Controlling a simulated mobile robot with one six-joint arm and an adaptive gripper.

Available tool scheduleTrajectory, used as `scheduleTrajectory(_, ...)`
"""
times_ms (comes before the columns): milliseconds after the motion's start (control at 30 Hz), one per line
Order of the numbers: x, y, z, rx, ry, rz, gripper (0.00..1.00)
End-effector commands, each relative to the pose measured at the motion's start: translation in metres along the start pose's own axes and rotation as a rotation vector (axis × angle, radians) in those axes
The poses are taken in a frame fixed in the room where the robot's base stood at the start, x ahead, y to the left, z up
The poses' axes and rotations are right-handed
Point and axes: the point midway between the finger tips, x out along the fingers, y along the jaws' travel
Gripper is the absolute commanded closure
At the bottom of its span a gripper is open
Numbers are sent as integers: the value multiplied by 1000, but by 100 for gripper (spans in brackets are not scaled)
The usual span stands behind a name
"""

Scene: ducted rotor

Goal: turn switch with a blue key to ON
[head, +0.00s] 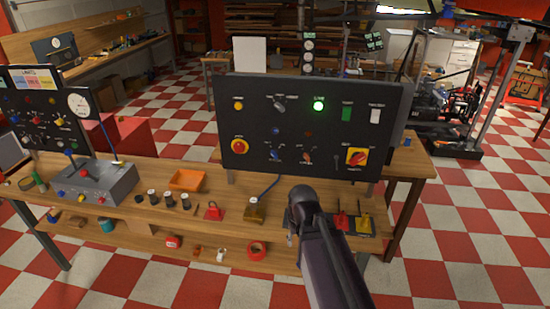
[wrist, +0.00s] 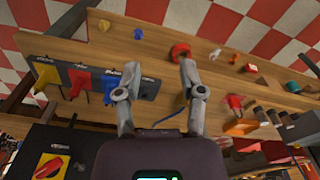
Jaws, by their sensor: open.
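A black control panel (head: 330,125) stands on the workbench. Its lower row has a small switch with blue on it (head: 275,155) and another with orange-red on it (head: 307,157); both are too small to tell a key or its setting. My gripper (wrist: 157,85) is open and empty in the wrist view, its two fingers well apart above the bench. In the head view my arm reaches up in front of the bench, below the panel, and the fingers are hidden. The wrist view shows only a corner of the panel (wrist: 30,145), without the blue switch.
A green lamp (head: 318,106) glows. Yellow, red (wrist: 78,80) and blue tagged items lie on the bench. A grey control box (head: 92,180) stands left.

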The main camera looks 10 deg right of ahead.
Motion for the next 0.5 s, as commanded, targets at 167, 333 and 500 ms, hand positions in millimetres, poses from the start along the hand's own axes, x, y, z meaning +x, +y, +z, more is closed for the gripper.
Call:
scheduleTrajectory(167, 27, -8, -35, -64, 130, -10, 49)
scheduleTrajectory(333, 51, -13, -85, -162, 327, -7, 49)
scheduleTrajectory(500, 68, -17, -139, -264, 554, 24, 49)
